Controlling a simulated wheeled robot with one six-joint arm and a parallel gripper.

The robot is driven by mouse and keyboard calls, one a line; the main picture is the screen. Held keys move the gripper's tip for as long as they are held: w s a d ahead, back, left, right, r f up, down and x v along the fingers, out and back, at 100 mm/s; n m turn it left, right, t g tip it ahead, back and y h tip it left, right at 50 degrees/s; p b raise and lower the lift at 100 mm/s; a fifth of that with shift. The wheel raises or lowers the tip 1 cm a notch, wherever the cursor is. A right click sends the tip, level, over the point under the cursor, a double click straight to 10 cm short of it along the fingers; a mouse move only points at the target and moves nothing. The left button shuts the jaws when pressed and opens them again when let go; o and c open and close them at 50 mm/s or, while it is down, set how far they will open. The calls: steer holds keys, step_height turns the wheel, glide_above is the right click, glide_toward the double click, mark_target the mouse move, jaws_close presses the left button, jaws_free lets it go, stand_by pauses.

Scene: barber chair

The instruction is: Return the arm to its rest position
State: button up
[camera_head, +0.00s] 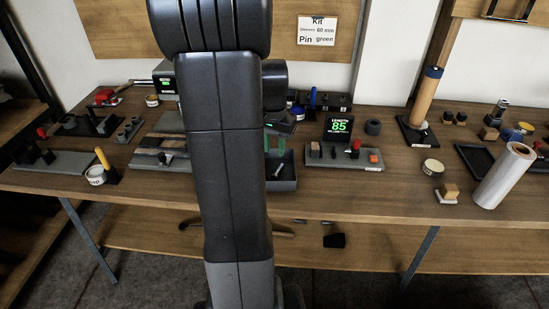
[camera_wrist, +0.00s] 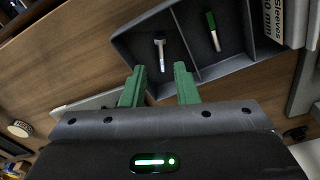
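My arm (camera_head: 224,150) stands upright in the middle of the head view and hides part of the bench. My gripper (camera_head: 275,146) is over the dark divided tray (camera_head: 284,185). In the wrist view, my gripper (camera_wrist: 161,76) has its two green fingers apart, with nothing between them. The tray (camera_wrist: 131,43) lies just beyond the fingertips. The gap between fingers and tray is hard to judge.
A box labelled Sleeves (camera_wrist: 292,22) borders the tray. Several tools stand at left.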

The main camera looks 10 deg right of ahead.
mark_target(275, 174)
steer(key=shift+r, duration=0.85)
steer(key=shift+f, duration=0.15)
steer(key=f, duration=1.2)
steer(key=shift+w+d, duration=0.2)
steer(key=shift+w, duration=0.1)
steer(key=shift+r, duration=1.85)
steer(key=shift+f, duration=0.1)
